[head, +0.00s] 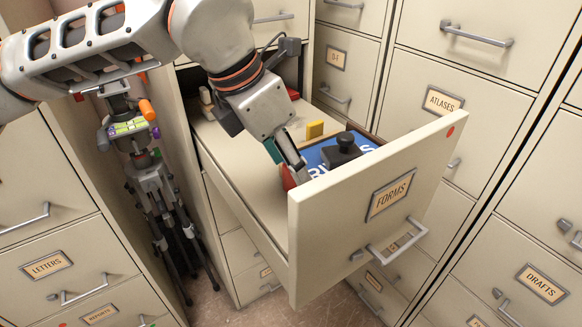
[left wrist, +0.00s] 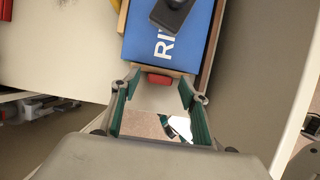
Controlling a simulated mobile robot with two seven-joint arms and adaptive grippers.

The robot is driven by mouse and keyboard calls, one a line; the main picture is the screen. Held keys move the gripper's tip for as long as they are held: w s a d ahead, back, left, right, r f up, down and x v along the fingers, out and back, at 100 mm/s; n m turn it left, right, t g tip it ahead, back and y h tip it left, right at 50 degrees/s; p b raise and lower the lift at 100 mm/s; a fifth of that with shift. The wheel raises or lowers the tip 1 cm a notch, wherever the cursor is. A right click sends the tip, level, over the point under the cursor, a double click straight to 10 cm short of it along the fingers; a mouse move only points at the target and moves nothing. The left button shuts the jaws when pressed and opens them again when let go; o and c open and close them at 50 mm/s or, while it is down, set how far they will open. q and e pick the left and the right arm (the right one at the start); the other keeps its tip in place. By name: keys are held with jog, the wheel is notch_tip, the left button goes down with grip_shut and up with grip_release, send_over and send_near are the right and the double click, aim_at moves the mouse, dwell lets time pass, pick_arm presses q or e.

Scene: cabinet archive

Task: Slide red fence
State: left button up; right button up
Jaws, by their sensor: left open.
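The red fence looks to be the small red block (left wrist: 159,80) at the near edge of a wooden-edged tray in the left wrist view. In the head view a red patch (head: 288,178) shows beside my gripper, mostly hidden by it. My left gripper (head: 290,160) reaches down into the open drawer. In the left wrist view its two green-padded fingers (left wrist: 160,92) are spread, one to each side of the red block, with nothing held. I cannot tell if either finger touches it. My right gripper is not in view.
The drawer labelled FORMS (head: 390,197) is pulled out. Inside it lie a blue book (head: 318,158) with a black knobbed weight (head: 341,151) on it and a yellow block (head: 315,130). The drawer front rises close by my gripper. A tripod (head: 165,195) stands in the gap at left.

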pick_arm(q)
jog(key=shift+x, duration=1.05)
grip_shut()
jog(key=s+a, duration=0.2)
jog(key=a, duration=0.1)
jog(key=s+a, duration=0.1)
jog(key=shift+a, duration=0.15)
